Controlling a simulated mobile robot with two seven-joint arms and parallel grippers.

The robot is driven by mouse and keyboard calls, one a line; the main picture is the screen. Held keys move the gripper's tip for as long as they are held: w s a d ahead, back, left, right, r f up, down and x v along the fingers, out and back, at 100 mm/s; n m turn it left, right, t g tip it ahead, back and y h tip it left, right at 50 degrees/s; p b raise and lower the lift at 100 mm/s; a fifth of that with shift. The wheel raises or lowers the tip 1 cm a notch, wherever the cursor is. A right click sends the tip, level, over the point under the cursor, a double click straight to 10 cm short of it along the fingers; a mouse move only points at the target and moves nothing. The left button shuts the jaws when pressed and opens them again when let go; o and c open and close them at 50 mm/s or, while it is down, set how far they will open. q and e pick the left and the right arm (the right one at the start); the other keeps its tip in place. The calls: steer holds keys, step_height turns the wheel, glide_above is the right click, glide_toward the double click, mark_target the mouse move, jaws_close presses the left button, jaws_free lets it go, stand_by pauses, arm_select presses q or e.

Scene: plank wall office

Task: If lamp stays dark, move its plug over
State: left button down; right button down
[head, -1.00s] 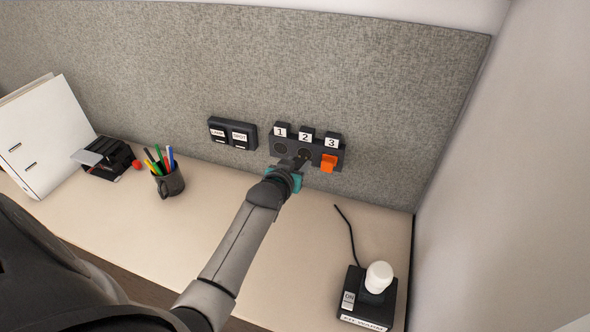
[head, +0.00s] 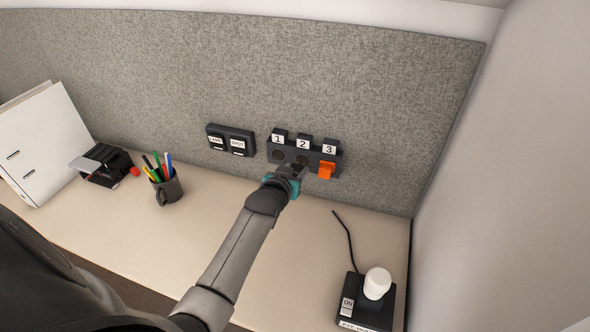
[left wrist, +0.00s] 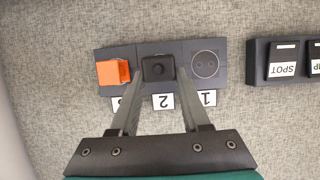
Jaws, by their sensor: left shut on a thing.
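My left gripper (head: 297,170) is just in front of the outlet strip (head: 269,150), near outlet 2. In the left wrist view its fingers (left wrist: 158,78) are shut on a black plug (left wrist: 158,68), which lines up with outlet 2. In the head view the plug is mostly hidden by the fingers, and a dark round socket face shows at outlet 2. Outlet 1 (left wrist: 205,64) is empty. An orange plug (head: 326,170) sits in outlet 3. The lamp (head: 377,283) has a plain white bulb without visible glow on a black base marked ON. My right gripper is not in view.
A switch box (head: 231,139) labelled LAMP and SPOT is on the grey panel left of the outlets. A pen mug (head: 168,188), black desk item (head: 108,172) and white binder (head: 45,140) stand left. A black cord (head: 348,236) runs behind the lamp. The desk middle is clear.

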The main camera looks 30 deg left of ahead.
mark_target(303, 159)
arm_select(q)
steer(key=shift+p, duration=0.5)
stand_by(0.9)
steer(key=shift+w+a+b, duration=0.2)
steer(key=shift+w+b, duration=0.15)
steer(key=shift+w, duration=0.45)
steer(key=shift+w+a+b, duration=0.2)
steer(key=shift+w+b, duration=0.1)
steer(key=shift+w, duration=0.45)
steer(key=shift+c, duration=1.5)
jaws_free()
steer(key=p+v, duration=0.3)
steer(key=v, duration=1.2)
steer(key=shift+p, duration=0.35)
steer(key=shift+s+d, duration=0.1)
